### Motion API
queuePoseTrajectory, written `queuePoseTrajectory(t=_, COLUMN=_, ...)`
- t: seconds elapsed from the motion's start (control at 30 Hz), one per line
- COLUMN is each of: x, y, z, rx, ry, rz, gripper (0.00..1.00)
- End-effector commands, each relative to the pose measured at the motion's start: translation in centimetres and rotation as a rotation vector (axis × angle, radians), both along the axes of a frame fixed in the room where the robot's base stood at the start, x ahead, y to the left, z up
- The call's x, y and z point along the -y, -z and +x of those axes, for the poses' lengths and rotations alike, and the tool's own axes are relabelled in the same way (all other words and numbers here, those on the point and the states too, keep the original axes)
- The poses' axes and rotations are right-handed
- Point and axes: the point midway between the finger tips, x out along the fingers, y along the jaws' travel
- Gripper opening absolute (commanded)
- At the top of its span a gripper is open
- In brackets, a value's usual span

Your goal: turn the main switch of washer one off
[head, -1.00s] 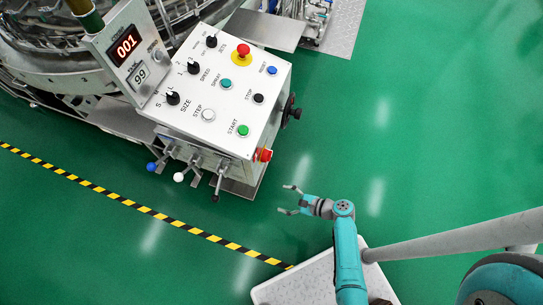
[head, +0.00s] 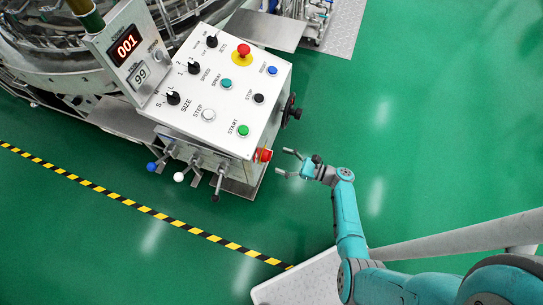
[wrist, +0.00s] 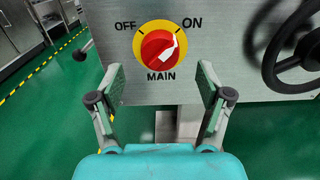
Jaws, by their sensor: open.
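The main switch (wrist: 152,47) is a red round knob on a yellow disc in the wrist view, on a grey metal panel. OFF is printed at its upper left, ON at its upper right and MAIN below. Its white pointer slants to the upper right, towards ON. In the head view the red switch (head: 263,155) sticks out of the control box's lower right side. My gripper (head: 281,162) is open and empty, just right of the switch and apart from it. In the wrist view my gripper's fingers (wrist: 161,82) stand left and right below the knob.
The control box (head: 215,140) has knobs and coloured buttons on top, including a red mushroom button (head: 243,50). A black handwheel (wrist: 290,45) is right of the switch. Levers with ball ends (head: 178,177) stick out at the box's front. Green floor to the right is clear.

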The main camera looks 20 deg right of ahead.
Motion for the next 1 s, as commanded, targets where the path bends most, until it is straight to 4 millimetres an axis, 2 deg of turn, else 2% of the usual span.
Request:
queuePoseTrajectory(t=0.1, x=-1.4, y=0.0, z=1.3, rx=-0.001, ry=-0.003, rz=0.001, gripper=0.78)
queuePoseTrajectory(t=0.33, x=-3.0, y=0.0, z=3.0, rx=0.001, ry=-0.002, rz=-0.001, gripper=0.78)
queuePoseTrajectory(t=0.77, x=-3.4, y=0.0, z=3.5, rx=0.0, ry=0.001, rz=-0.001, gripper=0.78)
queuePoseTrajectory(t=1.0, x=-3.4, y=0.0, z=3.5, rx=0.0, ry=0.001, rz=-0.001, gripper=0.19)
